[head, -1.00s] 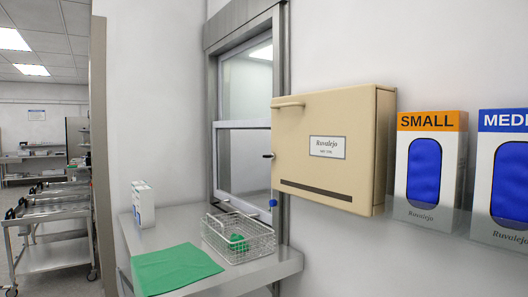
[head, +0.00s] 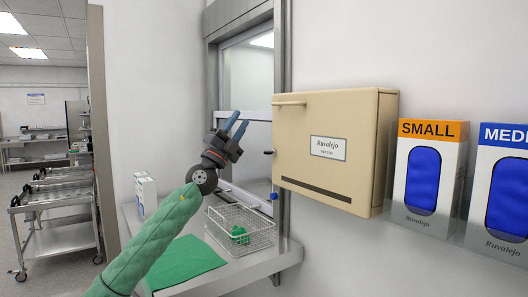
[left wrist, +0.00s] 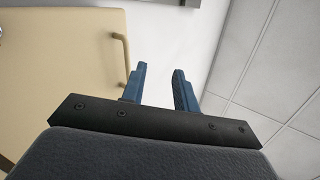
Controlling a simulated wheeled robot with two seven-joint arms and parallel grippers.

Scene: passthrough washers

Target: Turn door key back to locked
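A beige wall cabinet (head: 345,185) labelled "Ruvalejo" has its door shut. A small dark key (head: 269,153) sticks out at the left edge of its door, with a blue tag (head: 273,196) below it. My left gripper (head: 236,122) is raised in front of the window, left of the key and apart from it. Its blue fingers are open with nothing between them. In the left wrist view my left gripper (left wrist: 159,84) shows the same gap, with the cabinet door (left wrist: 60,75) and its handle (left wrist: 121,50) to the left. My right gripper is not in view.
A steel ledge (head: 285,252) below the window holds a wire basket (head: 262,236) with a green item, a green cloth (head: 190,264) and a white box (head: 145,193). Glove boxes (head: 430,178) hang right of the cabinet. Carts (head: 60,225) stand far left.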

